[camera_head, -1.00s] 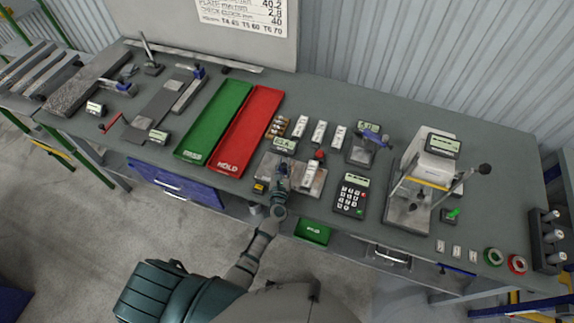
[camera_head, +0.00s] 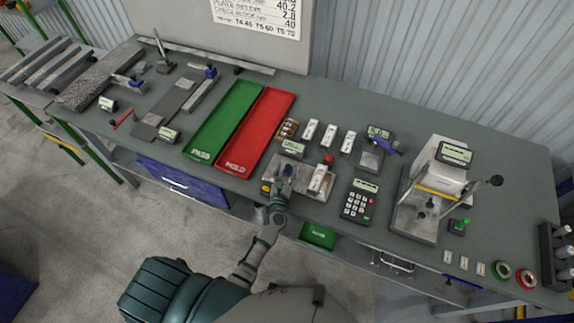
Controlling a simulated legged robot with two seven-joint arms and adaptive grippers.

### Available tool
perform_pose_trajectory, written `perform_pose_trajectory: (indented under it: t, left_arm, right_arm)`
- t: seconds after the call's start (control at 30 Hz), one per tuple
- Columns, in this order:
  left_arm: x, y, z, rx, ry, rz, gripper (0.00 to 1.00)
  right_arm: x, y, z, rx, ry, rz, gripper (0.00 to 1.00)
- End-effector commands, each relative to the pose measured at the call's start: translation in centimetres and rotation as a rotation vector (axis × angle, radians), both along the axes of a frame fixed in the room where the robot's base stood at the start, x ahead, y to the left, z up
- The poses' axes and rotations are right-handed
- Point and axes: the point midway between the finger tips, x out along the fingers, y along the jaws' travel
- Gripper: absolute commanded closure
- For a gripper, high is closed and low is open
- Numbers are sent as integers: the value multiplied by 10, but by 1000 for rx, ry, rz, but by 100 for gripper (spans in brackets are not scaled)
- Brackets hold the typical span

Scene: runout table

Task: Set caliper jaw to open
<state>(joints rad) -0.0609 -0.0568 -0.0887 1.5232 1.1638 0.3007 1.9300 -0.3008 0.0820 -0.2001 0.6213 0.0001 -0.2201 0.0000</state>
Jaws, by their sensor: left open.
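A metal gauge fixture (camera_head: 316,194) with a small display (camera_head: 293,147) stands at the front middle of the bench; it seems to be the caliper station. A pale block with a red top part sits on its right side. My left gripper (camera_head: 286,176) is over the left part of this fixture, beside a small dark-blue part. It is open. The fingers cover part of the fixture, so I cannot tell whether they touch it or how the caliper jaw stands. My right gripper is not in view.
A green tray (camera_head: 200,155) and a red tray (camera_head: 236,167) lie to the left. A keypad (camera_head: 357,201) and a tall lever press (camera_head: 420,201) stand to the right. Several small labelled blocks stand behind the fixture. A small green bin (camera_head: 318,236) hangs at the front edge.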

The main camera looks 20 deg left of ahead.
Motion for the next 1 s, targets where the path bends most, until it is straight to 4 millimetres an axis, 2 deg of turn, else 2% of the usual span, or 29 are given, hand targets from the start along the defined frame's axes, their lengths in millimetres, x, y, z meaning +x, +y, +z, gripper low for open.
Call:
perform_pose_trajectory:
  t: [0.03, 0.2, 0.4, 0.6, 1.0]
  left_arm:
    - [-13, -2, -1, -2, 3, 0, 51]
    - [-51, -9, -2, 0, 3, 0, 51]
    - [-82, -15, -1, 1, 2, 1, 51]
    - [-92, -17, -1, 1, 1, 0, 51]
    - [-92, -17, -1, 0, 1, 1, 51]
  right_arm:
    - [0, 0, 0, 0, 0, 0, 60]
    - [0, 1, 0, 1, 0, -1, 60]
    - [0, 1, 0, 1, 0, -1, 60]
    - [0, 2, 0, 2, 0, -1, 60]
    - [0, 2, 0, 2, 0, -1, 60]
